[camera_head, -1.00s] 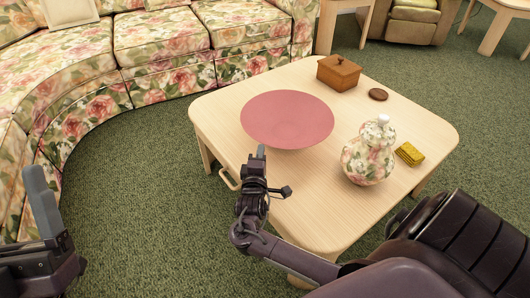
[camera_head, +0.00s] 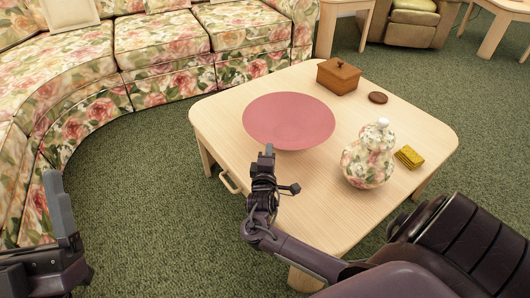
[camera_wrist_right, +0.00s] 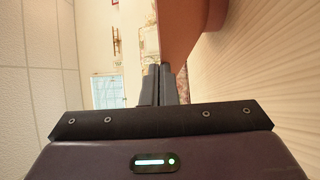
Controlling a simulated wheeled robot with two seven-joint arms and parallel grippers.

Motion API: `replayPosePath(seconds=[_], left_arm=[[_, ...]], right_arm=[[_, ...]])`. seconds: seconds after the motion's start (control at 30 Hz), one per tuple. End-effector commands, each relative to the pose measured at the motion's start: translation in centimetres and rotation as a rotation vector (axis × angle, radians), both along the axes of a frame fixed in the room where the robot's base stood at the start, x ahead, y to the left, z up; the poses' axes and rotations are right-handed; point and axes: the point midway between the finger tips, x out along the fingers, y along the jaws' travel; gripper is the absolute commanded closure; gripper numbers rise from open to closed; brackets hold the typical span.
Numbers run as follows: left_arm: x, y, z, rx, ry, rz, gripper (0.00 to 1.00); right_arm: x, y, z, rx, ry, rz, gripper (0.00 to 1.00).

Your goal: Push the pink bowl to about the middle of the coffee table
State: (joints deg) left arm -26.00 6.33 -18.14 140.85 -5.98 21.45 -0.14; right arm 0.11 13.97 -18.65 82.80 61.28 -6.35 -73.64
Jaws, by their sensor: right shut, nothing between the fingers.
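The pink bowl (camera_head: 289,119) is wide and shallow. It stands upright on the pale wooden coffee table (camera_head: 340,215), left of the table's centre and towards the far side. My right gripper (camera_head: 268,152) is shut and empty, with its fingertips at the bowl's near side. In the right wrist view the shut fingertips (camera_wrist_right: 165,72) are right beside the bowl's wall (camera_wrist_right: 180,28); whether they touch cannot be told for sure. My left gripper (camera_head: 62,205) is at the lower left, over the carpet and away from the table; its opening is unclear.
A floral lidded jar (camera_head: 368,158) stands right of the bowl, with a yellow stack (camera_head: 409,157) beside it. A wooden box (camera_head: 338,76) and a dark round disc (camera_head: 378,97) are at the far edge. A floral sofa (camera_head: 160,45) curves behind the table.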

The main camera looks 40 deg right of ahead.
Motion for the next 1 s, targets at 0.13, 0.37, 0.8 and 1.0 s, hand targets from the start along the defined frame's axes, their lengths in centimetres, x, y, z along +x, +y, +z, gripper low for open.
replayPosePath(seconds=[0.13, 0.37, 0.8, 1.0], left_arm=[[2.1, -1.0, -3.7, 0.081, 0.204, -0.002, 0.21], [3.8, -2.1, -10.2, 0.205, 0.505, -0.011, 0.21], [1.7, -2.4, -23.1, 0.433, 1.054, -0.039, 0.21], [-0.4, -2.0, -27.1, 0.510, 1.231, -0.051, 0.21]], right_arm=[[0.0, -1.4, 0.2, -0.002, 0.002, -0.002, 1.00], [0.0, -3.5, 0.2, -0.002, 0.001, -0.002, 1.00], [0.1, -8.9, 0.3, -0.004, 0.001, -0.003, 1.00], [0.1, -12.1, 0.1, -0.001, 0.001, -0.001, 1.00]])
